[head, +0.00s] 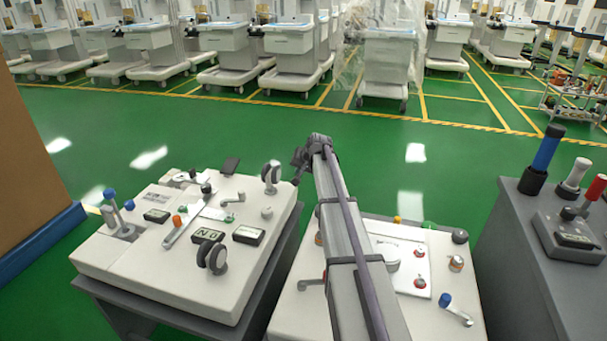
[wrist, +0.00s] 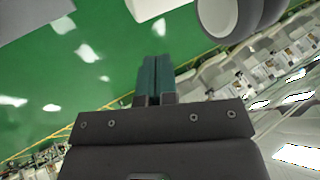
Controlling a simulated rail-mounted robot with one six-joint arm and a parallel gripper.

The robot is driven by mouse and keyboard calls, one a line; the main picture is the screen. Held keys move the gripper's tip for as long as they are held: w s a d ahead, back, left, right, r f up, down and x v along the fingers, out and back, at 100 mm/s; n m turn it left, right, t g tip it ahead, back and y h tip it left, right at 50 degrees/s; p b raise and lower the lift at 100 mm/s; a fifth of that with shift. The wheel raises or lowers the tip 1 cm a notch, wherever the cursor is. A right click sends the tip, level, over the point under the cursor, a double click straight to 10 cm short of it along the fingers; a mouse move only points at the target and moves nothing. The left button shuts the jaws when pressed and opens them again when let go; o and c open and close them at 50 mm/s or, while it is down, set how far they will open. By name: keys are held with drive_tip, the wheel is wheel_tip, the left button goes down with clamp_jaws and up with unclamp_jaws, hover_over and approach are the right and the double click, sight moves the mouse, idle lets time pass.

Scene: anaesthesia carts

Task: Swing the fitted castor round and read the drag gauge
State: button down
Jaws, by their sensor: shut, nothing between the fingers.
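My gripper (wrist: 154,82) has its two teal fingers pressed together with nothing between them. In the head view my gripper (head: 299,160) is small and dark, past the right rear corner of the left white fixture (head: 130,262). Two twin-wheel castors stand on that fixture: a rear castor (head: 271,175) just left of my gripper and a front castor (head: 212,258). A large grey-white wheel (wrist: 218,18) shows close by, apart from the fingers, in the wrist view. Small dark readouts (head: 248,235) lie on the fixture; their text is too small to read surely.
A second white fixture (head: 440,308) stands to the right, partly hidden by my arm. A dark bench (head: 510,235) at far right holds a blue-handled tool (head: 546,150). Left is a brown panel (head: 30,150). Green floor (head: 250,125) is clear behind, before rows of carts (head: 290,60).

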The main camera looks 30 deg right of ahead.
sight(271, 178)
drive_tip(key=w, duration=0.1)
drive_tip(key=w+a+f, duration=0.1)
drive_tip(key=w+a, duration=0.1)
drive_tip(key=shift+w+a+f, duration=0.15)
drive_tip(key=shift+f, duration=0.2)
drive_tip(key=shift+w+a, duration=0.35)
drive_tip(key=shift+a, duration=0.05)
